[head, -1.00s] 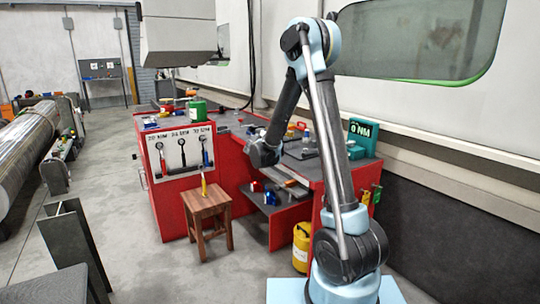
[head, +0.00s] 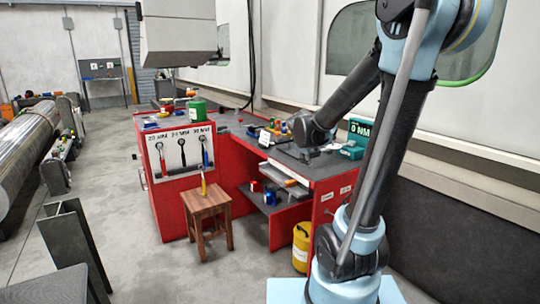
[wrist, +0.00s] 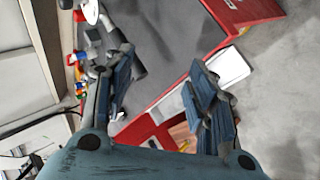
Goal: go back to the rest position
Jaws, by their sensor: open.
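My gripper (head: 308,153) is over the right part of the red workbench, at the end of my arm. In the wrist view my gripper (wrist: 158,88) has its two blue-grey fingers spread wide with nothing between them. Below them are the dark bench top (wrist: 165,45) and the bench's red edge. In the head view the fingers are small and partly merge with the dark bench top, so the gap above it is hard to judge.
A wooden stool (head: 206,205) stands in front. A yellow canister (head: 301,245) is on the floor.

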